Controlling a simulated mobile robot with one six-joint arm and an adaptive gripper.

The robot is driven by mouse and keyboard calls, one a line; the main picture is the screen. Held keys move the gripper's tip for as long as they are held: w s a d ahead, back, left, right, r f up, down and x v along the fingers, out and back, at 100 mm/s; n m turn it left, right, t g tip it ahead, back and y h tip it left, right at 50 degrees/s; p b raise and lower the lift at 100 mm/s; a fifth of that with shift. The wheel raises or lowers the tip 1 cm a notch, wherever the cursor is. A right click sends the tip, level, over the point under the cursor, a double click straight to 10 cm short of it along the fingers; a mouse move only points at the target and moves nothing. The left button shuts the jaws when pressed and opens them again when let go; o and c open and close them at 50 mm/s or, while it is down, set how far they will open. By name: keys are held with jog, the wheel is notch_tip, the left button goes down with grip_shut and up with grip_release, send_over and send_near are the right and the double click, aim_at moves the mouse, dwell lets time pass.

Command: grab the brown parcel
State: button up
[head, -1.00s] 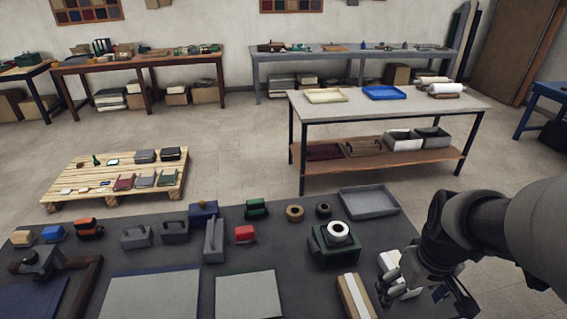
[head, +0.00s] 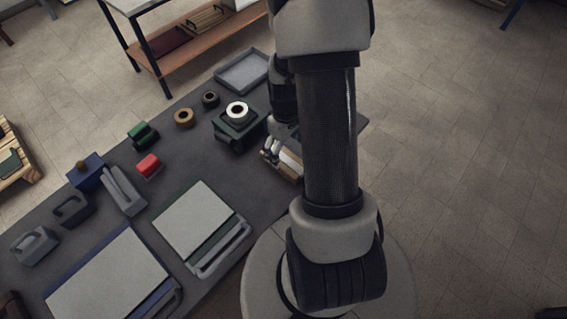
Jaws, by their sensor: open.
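The brown parcel (head: 291,167), a brown box with a pale strip along its top, lies on the dark table near its right edge. My arm hides its right part. My gripper (head: 271,150) is open, with its fingers at the far left end of the parcel. I cannot tell whether the fingers touch it or are above it.
A green holder (head: 231,135) with a white roll stands just left of my gripper. A grey tray (head: 243,72), tape rolls and a red block (head: 149,165) lie further off. Two flat boards (head: 193,222) lie nearer me.

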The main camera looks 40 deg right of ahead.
aim_at(284, 158)
jog(key=shift+w+a+f+b, duration=0.1)
jog(key=shift+f+b, duration=0.6)
jog(key=shift+f, duration=1.1)
jog(key=shift+w+f+b, duration=0.1)
jog(key=shift+f+b, duration=0.6)
jog(key=shift+f, duration=1.1)
jog(key=shift+r, duration=0.1)
jog(key=shift+c, duration=0.2)
jog(key=c, duration=1.5)
